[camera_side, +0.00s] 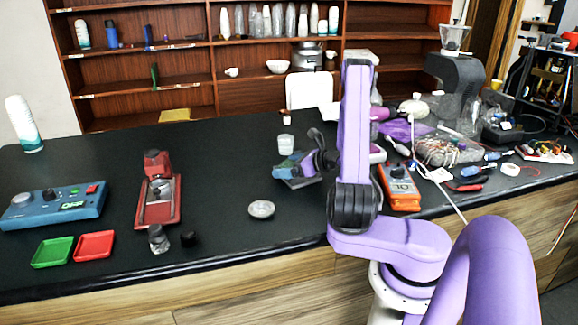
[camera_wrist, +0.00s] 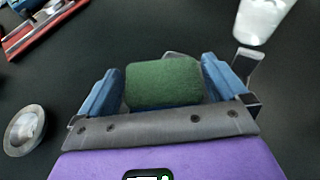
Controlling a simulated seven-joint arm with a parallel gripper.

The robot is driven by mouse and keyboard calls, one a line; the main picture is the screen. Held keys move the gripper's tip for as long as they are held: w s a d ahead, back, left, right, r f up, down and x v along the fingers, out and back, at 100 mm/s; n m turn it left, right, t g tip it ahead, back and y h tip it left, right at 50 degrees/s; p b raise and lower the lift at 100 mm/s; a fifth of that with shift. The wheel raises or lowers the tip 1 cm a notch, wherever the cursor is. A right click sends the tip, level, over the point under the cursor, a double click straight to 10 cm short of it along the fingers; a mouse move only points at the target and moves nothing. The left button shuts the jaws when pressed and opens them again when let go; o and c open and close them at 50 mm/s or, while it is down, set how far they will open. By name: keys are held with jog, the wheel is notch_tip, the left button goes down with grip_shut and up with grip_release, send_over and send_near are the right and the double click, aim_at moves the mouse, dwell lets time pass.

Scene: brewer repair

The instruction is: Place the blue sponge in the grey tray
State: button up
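A green sponge (camera_wrist: 163,82) fills the space between the two blue fingers of my gripper (camera_wrist: 163,78) in the wrist view. I see no clear gap on either side of it. In the side view my gripper (camera_side: 294,168) is low over the middle of the black counter, with a bit of green between its fingers. Whether the sponge is clear of the counter, I cannot tell. I see no blue sponge and no grey tray. A green tray (camera_side: 53,251) and a red tray (camera_side: 95,245) lie empty side by side at front left.
A small round metal dish (camera_side: 261,209) lies left of my gripper. A translucent cup (camera_side: 286,144) stands behind it. A red device (camera_side: 158,200) and a blue control box (camera_side: 55,207) are farther left. An orange meter (camera_side: 399,187) and clutter are at right.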

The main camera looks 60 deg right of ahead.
jog(key=shift+r, duration=0.25)
jog(key=v, duration=1.2)
jog(key=shift+w, duration=0.1)
